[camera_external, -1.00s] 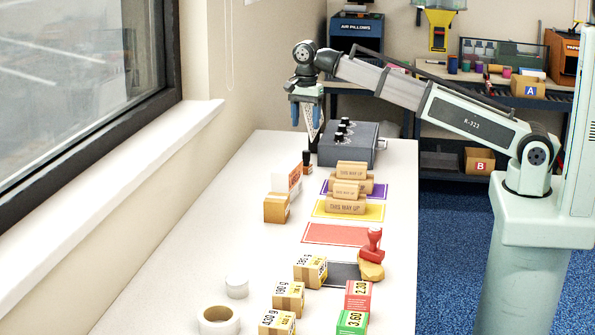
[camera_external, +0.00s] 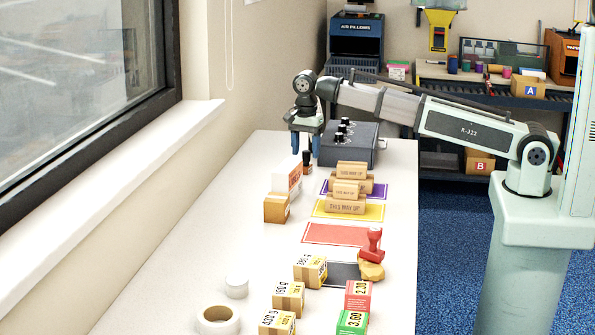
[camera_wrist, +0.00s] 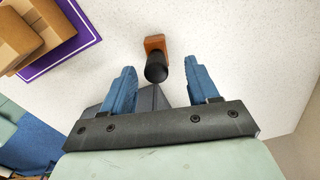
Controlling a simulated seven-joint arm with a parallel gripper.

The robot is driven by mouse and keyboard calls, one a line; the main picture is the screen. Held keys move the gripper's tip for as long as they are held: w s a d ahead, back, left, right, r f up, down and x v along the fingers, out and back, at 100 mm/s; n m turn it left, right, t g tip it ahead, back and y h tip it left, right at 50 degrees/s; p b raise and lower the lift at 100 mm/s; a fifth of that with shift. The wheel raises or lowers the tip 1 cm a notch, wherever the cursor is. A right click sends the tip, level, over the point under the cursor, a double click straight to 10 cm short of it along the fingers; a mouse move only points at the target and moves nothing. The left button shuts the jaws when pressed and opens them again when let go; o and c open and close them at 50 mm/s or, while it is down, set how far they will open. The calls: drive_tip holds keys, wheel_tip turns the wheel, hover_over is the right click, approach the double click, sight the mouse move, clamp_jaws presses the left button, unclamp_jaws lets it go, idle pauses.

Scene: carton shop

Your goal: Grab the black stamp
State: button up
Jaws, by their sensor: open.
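The black stamp has a round black handle (camera_wrist: 156,68) and an orange-brown base (camera_wrist: 155,42); it stands on the white table at the far end, and its dark shape (camera_external: 308,158) is small in the external view. My gripper (camera_external: 306,147) is open and points down above it. In the wrist view the blue fingers (camera_wrist: 160,72) are spread to either side of the handle, with gaps on both sides. The base lies beyond the fingertips. I cannot tell how far the fingertips reach down along the handle.
A grey box with black knobs (camera_external: 349,146) stands close to the right. A white and red-printed box (camera_external: 287,177) is just in front.

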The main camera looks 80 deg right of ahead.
sight(306, 165)
drive_tip(key=shift+s+a+f, duration=0.1)
drive_tip(key=shift+f, duration=1.1)
drive_tip(key=shift+s+a+f, duration=0.1)
drive_tip(key=shift+f, duration=1.05)
clamp_jaws()
drive_tip(key=shift+r, duration=0.1)
